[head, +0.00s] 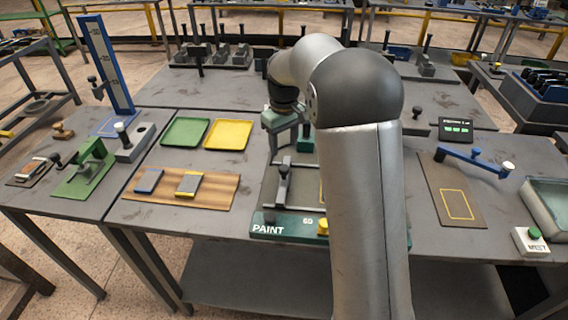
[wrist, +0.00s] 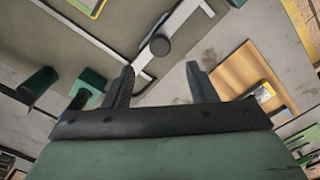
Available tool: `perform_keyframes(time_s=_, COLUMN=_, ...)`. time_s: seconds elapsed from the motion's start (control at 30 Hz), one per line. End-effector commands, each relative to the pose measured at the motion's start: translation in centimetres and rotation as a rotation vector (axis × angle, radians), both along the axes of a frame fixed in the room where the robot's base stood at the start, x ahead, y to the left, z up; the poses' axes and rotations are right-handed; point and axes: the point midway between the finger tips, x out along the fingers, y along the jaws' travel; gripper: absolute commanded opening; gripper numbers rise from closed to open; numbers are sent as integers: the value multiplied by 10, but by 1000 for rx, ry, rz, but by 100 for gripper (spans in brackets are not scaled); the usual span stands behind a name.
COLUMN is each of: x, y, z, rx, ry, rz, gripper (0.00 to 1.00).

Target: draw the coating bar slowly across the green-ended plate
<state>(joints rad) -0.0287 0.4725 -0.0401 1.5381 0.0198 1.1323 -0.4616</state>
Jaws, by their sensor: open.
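The PAINT coating station (head: 283,226) has a green base and stands mid-table, partly hidden by my arm. A grey bar with a dark upright knob (head: 284,178), likely the coating bar, lies along its left side. In the wrist view the knob (wrist: 160,45) and pale bar lie ahead of my fingers, apart from them. My gripper (wrist: 158,85) is open and empty. I cannot make out a green-ended plate; the station's bed is mostly behind my arm.
A wooden board (head: 215,199) left of the station holds a blue-ended plate (head: 148,181) and a yellow-ended plate (head: 189,184). Green (head: 185,132) and yellow (head: 228,134) trays lie behind it. A blue-handled lever (head: 470,158) stands right. A green block (wrist: 88,88) is near my left finger.

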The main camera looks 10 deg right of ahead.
Motion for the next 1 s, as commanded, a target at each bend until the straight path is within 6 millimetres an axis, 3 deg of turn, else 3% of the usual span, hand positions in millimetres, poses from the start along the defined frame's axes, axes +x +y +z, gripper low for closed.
perform_keyframes(time_s=0.6, x=0, y=0, z=-73, rx=0, ry=1, rz=1, gripper=52)
perform_keyframes(time_s=1.0, x=0, y=0, z=-84, rx=0, ry=-1, rz=0, gripper=52)
